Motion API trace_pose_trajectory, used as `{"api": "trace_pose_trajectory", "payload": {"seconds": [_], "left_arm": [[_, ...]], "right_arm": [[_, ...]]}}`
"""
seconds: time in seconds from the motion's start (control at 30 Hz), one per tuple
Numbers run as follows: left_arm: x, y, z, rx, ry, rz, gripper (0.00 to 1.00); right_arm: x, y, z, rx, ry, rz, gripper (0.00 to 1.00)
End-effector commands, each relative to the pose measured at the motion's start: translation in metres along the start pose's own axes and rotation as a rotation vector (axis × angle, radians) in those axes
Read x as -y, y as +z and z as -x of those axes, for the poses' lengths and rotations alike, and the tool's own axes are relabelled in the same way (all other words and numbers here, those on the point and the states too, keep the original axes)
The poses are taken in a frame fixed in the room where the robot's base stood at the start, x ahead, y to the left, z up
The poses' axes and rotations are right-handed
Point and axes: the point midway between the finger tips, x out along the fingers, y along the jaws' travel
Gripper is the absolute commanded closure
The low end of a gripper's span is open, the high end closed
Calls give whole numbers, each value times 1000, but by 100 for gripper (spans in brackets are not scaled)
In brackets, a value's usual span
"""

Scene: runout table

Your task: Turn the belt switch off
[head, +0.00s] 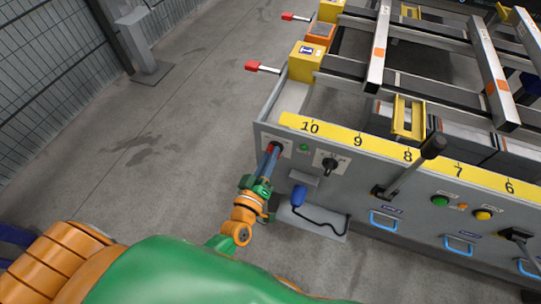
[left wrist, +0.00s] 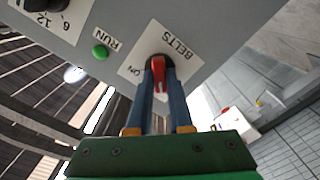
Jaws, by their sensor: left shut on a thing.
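The belt switch (left wrist: 158,73) is a red handle on a dark round base, on a white plate (left wrist: 183,42) marked BELTS. The word ON is on the plate, left of the handle in the left wrist view. In the head view the switch (head: 271,147) is at the left end of the grey front panel, partly hidden by the fingers. My left gripper (head: 273,152) is shut on the red handle, with one blue finger on each side in the left wrist view (left wrist: 160,75). The handle's exact setting is hard to tell. My right gripper is not in view.
A green RUN light (left wrist: 100,51) and a black selector knob (head: 329,166) are beside the switch. A blue corded device (head: 299,194) hangs below. A long black-knobbed lever (head: 433,146) juts out farther right.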

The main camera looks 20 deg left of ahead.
Motion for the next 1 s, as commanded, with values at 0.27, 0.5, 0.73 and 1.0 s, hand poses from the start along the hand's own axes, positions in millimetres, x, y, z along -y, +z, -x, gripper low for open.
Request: {"api": "trace_pose_trajectory", "payload": {"seconds": [0.27,0.5,0.73,1.0], "left_arm": [[0,-2,0,-5,1,44,100],[0,-2,0,-5,1,49,100],[0,-2,0,-5,1,48,60],[0,-1,0,-2,0,46,51]], "right_arm": [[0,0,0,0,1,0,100],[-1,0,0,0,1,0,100],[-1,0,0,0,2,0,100],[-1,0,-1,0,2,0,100]]}}
